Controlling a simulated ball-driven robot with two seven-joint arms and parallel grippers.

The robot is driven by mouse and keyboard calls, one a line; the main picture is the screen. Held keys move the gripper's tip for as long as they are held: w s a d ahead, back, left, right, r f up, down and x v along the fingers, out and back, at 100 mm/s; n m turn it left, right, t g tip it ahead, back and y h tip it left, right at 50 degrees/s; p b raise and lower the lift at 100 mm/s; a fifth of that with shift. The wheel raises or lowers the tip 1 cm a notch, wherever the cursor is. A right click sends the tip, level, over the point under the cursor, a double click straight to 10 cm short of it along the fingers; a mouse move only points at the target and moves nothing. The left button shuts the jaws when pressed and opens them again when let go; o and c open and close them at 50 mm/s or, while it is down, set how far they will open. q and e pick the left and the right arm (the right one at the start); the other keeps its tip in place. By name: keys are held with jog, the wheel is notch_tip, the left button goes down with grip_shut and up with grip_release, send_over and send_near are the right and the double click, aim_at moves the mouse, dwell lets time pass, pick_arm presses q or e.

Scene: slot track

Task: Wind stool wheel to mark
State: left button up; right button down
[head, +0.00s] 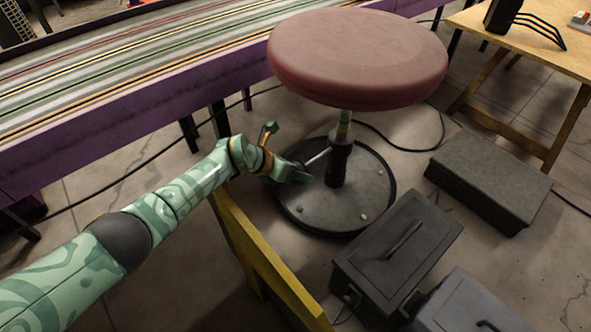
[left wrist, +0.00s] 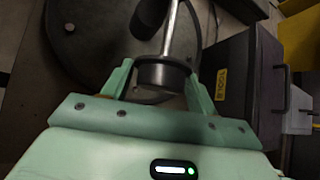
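The stool has a round dull-red seat (head: 357,55), a dark post (head: 340,160) and a round black base (head: 315,210). A metal shaft (head: 318,157) sticks out from the post towards my left gripper (head: 290,172). In the left wrist view, a dark ring-shaped wheel (left wrist: 165,60) and a metal hub (left wrist: 160,77) sit at the shaft's end. My left gripper's fingers (left wrist: 160,80) stand apart, one on each side of the wheel. Their tips appear at its rim, but I cannot tell whether they press on it. I see no mark clearly. My right gripper is not in view.
A dark case (head: 395,250) stands close right of the base, with a grey case (head: 470,305) and a flat dark box (head: 488,182) nearby. A yellow board (head: 262,255) rises below my left forearm. A purple slot track (head: 130,130) and a wooden table (head: 535,40) stand behind.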

pick_arm(q)
jog(key=shift+o, duration=0.2)
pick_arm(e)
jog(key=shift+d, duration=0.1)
pick_arm(q)
jog(key=shift+r, duration=0.2)
jog(key=p+v, duration=0.9)
jog(key=v, duration=0.7)
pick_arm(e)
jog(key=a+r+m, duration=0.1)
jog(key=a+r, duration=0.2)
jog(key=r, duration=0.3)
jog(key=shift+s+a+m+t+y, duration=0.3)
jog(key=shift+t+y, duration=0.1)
pick_arm(q)
jog(key=shift+s+a+f, duration=0.1)
